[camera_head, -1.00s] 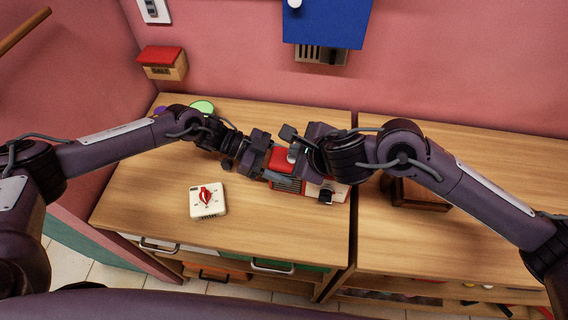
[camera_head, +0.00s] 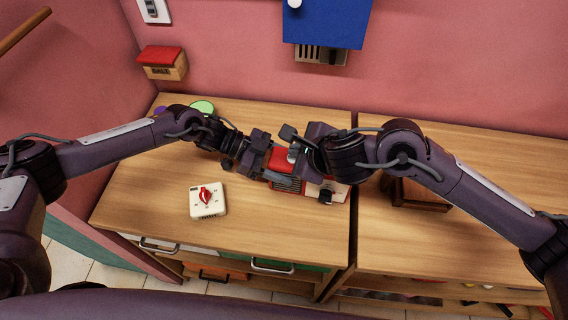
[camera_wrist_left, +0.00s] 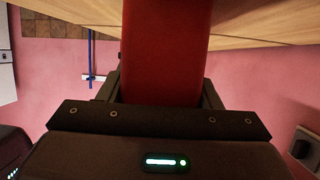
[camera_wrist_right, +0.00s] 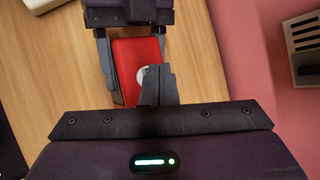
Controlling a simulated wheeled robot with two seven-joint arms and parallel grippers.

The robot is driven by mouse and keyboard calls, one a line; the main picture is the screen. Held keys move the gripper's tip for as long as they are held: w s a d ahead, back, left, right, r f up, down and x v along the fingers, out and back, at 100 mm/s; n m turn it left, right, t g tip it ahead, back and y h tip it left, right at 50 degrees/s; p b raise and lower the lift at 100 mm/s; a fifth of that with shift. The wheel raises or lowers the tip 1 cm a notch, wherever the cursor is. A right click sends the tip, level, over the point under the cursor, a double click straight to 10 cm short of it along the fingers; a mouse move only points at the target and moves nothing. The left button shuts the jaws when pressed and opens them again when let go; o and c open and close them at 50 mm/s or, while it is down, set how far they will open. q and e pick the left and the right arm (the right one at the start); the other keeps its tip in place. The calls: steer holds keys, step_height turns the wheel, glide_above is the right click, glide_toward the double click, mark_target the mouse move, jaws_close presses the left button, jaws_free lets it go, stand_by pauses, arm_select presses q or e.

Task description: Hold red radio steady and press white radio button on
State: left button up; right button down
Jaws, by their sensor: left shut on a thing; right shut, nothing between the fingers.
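The red radio (camera_head: 283,159) stands on the wooden counter, with a grey grille and a white front panel with a dark knob. It also shows in the right wrist view (camera_wrist_right: 125,62) and fills the middle of the left wrist view (camera_wrist_left: 165,50). My left gripper (camera_head: 262,160) is shut on its left end. The white button (camera_wrist_right: 142,74) is on the radio's red top, partly hidden by my right fingers. My right gripper (camera_wrist_right: 152,75) is shut and empty, its tips at the button. I cannot tell whether they touch it.
A white timer-like box (camera_head: 207,201) with a red dial lies on the counter at front left. A brown wooden object (camera_head: 420,196) stands to the right, partly behind my right arm. A blue box (camera_head: 327,24) hangs on the pink wall.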

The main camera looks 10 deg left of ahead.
steer(key=shift+f, duration=0.1)
stand_by(0.4)
steer(key=shift+f, duration=0.4)
stand_by(0.4)
steer(key=shift+r, duration=0.55)
steer(key=shift+r, duration=3)
